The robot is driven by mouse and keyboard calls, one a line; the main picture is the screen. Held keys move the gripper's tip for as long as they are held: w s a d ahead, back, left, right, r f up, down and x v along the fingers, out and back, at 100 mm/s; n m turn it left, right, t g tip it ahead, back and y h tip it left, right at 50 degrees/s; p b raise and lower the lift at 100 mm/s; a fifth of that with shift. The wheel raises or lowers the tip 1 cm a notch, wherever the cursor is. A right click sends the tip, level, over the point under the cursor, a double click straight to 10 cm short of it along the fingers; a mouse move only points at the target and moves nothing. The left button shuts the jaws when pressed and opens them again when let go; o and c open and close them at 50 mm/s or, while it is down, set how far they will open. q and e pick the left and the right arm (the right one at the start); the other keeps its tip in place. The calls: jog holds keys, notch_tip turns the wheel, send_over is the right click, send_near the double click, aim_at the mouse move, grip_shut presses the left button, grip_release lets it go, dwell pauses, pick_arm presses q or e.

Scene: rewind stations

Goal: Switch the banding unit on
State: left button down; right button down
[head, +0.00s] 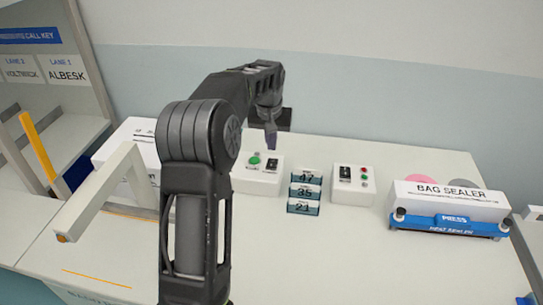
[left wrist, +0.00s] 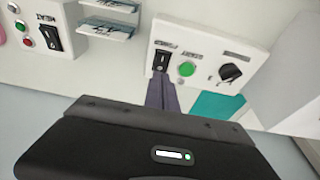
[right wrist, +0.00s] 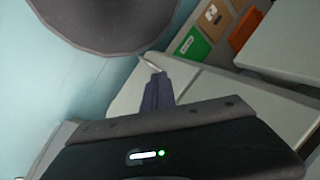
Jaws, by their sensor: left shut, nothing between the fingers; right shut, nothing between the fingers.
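A white control box (head: 257,182) stands on the table with a green button (head: 254,160) and a dark rocker switch (head: 272,163). In the left wrist view this box shows the black rocker switch (left wrist: 161,60), the green button (left wrist: 187,69) and a black knob (left wrist: 230,72); its small labels are hard to read. My left gripper (head: 271,143) is shut and empty, its tips just at the near edge of the rocker; I cannot tell if they touch. My right gripper (right wrist: 153,78) is shut and empty, away from the box.
A second control box (head: 353,185) with a HEAT rocker (left wrist: 50,37) and red and green buttons stands to the right. Numbered holders (head: 304,191) stand between the boxes. A bag sealer (head: 450,200) is at right; a white arch (head: 105,190) is at left.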

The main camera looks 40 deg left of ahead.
aim_at(272, 166)
pick_arm(q)
jog(key=x, duration=0.3)
jog(key=s+p+x, duration=0.1)
jog(key=x, duration=0.1)
jog(key=shift+d+f, duration=0.3)
jog(key=shift+f, duration=0.2)
jog(key=shift+f+b, duration=0.6)
jog(key=shift+s+d+r, duration=0.1)
jog(key=shift+s, duration=0.05)
jog(key=shift+s+r, duration=0.1)
jog(key=shift+w+r+p, duration=0.3)
jog(key=shift+w+p, duration=0.1)
jog(key=shift+w, duration=0.1)
jog(key=shift+w+a, duration=0.25)
jog(key=shift+a, duration=0.1)
